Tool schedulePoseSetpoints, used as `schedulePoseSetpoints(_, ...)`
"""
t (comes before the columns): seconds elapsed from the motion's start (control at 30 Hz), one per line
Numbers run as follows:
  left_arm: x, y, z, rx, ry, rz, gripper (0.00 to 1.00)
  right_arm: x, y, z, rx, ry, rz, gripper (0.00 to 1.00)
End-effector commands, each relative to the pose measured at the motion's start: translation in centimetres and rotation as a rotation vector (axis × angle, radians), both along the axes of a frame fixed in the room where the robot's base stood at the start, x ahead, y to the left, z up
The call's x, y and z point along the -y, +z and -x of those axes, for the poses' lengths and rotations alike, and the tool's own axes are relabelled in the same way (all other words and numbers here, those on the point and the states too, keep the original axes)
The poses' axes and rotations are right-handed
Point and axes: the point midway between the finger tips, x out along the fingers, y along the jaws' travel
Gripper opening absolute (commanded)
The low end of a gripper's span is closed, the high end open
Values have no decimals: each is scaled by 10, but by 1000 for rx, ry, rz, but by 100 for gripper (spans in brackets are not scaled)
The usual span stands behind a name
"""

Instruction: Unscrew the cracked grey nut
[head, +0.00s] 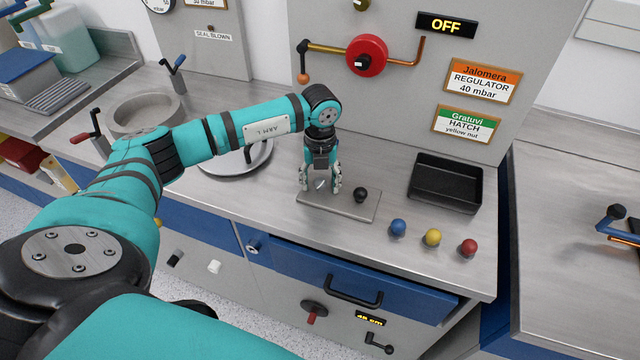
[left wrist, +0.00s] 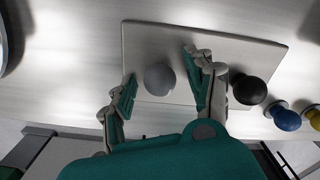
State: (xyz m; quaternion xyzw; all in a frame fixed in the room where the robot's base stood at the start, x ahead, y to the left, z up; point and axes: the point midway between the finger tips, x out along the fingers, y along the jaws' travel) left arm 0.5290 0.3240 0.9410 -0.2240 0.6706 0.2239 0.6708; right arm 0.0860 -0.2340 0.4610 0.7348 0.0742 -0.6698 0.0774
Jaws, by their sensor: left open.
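The grey nut (head: 320,184), round and knob-like, sits on a flat metal plate (head: 350,211) on the counter. In the left wrist view the grey nut (left wrist: 160,79) lies between the two fingers of my left gripper (left wrist: 161,78), with gaps at its sides. My left gripper (head: 319,186) points down over the plate and is open. I cannot make out a crack on the nut. A black knob (head: 360,195) stands on the same plate, just right of the gripper; it also shows in the left wrist view (left wrist: 248,90). My right gripper is not in view.
Blue (head: 398,228), yellow (head: 432,237) and red (head: 468,248) knobs stand along the counter's front edge. A black tray (head: 445,184) lies empty behind them. A red valve wheel (head: 366,55) is on the panel behind. A round plate (head: 235,162) lies under my left forearm.

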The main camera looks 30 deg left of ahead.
Motion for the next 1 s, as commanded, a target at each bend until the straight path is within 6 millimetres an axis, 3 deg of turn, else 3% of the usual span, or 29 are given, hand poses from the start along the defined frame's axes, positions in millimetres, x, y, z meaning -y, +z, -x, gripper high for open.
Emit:
schedulePoseSetpoints(0.1, -1, -4, 0, 2, -200, -1, 55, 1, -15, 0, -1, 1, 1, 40)
schedulePoseSetpoints(0.5, -1, -3, 0, 0, -875, -2, 55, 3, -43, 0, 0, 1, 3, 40)
schedulePoseSetpoints(1.0, 0, -2, 0, 1, -1040, -1, 55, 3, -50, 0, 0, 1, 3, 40)
